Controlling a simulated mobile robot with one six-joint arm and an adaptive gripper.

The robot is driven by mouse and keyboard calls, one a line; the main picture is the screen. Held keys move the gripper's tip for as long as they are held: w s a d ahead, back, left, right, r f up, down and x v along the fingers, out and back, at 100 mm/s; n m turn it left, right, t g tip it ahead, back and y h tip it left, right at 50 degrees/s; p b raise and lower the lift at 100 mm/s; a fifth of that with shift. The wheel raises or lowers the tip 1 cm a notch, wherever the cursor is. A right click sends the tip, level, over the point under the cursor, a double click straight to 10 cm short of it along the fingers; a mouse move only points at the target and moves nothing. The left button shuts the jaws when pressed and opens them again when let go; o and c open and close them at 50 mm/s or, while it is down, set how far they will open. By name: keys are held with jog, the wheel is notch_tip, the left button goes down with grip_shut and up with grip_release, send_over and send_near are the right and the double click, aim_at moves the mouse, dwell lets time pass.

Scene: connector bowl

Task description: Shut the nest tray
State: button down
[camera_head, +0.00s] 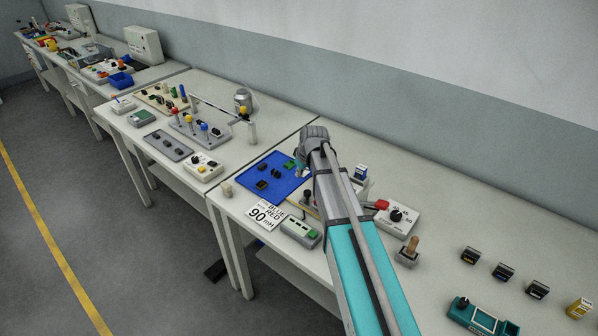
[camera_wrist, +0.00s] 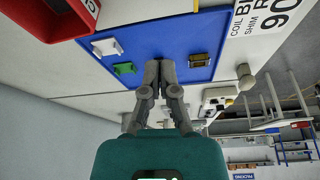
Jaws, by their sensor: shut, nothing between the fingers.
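My gripper (camera_wrist: 160,66) is shut and empty, with its fingertips together over the blue board (camera_wrist: 205,30). In the head view my arm hides most of the gripper, and the blue board (camera_head: 270,185) lies on the bench to the left of the arm. A white connector (camera_wrist: 108,47), a green connector (camera_wrist: 124,69) and a brown connector (camera_wrist: 200,59) sit on the board near the fingers. A red open container (camera_wrist: 45,20) shows at the upper left of the wrist view. I cannot tell which thing is the nest tray or how far open it is.
A 90 mH card (camera_head: 264,214) and a grey-green device (camera_head: 300,232) stand at the front edge. Right of my arm are a dial box (camera_head: 397,217) and a joystick (camera_head: 408,251). Several small dark blocks lie farther right. The bench between has free room.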

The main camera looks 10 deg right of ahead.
jog(key=shift+p+v, duration=1.85)
jog(key=shift+v, duration=0.5)
jog(key=shift+w+d+m+h, duration=0.2)
jog(key=shift+m+h, duration=0.1)
jog(key=shift+m, duration=0.6)
jog(key=shift+w+d+m+h, duration=0.1)
jog(key=shift+w+m+h, duration=0.15)
jog(key=shift+m, duration=0.65)
jog(key=shift+f, duration=0.15)
jog(key=b+x, duration=0.9)
jog(key=x, duration=0.1)
jog(key=shift+b, duration=0.3)
jog(key=shift+s+d, duration=0.2)
jog(key=shift+s, duration=0.75)
jog(key=shift+s+d, duration=0.25)
jog(key=shift+s, duration=0.7)
jog(key=shift+s, duration=0.1)
